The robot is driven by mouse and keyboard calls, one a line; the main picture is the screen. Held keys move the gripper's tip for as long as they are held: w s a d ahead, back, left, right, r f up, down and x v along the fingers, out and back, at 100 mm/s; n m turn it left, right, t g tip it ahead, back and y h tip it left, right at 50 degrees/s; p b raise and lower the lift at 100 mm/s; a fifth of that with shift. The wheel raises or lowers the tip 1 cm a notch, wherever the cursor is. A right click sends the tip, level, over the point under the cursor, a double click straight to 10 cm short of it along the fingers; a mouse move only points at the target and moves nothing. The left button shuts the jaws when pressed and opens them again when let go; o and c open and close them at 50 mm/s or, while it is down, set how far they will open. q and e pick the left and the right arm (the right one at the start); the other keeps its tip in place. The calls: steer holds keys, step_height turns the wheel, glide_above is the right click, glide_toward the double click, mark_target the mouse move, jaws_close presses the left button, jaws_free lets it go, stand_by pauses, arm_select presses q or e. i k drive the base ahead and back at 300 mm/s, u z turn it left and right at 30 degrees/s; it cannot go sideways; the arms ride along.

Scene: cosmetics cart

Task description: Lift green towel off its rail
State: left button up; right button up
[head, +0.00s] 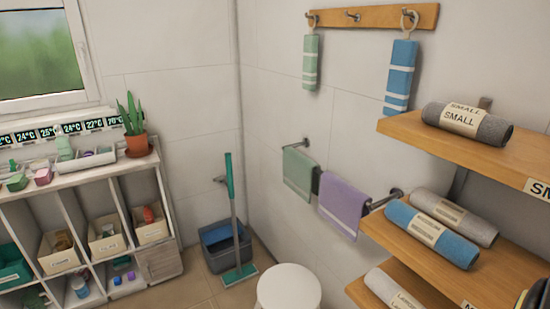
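A green towel (299,173) hangs folded over the left part of a dark wall rail (304,143) in the head view. It hangs straight down against the white wall. A purple towel (344,205) hangs just to its right, toward the rail's other end (395,193). Another green towel (311,62), with white stripes, hangs by a loop from a hook on the wooden board above. Neither of my grippers is in view, and nothing is touching the green towel on the rail.
Wooden shelves (440,140) with rolled towels jut out at the right. A blue striped towel (400,75) hangs from the hook board (375,16). A mop (233,210) and bucket (222,248) stand in the corner. A white round stool (289,287) stands below the towels. A white cubby shelf (82,187) stands left.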

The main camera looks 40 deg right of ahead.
mark_target(298, 175)
steer(key=i, duration=1.6)
steer(key=z, duration=1.55)
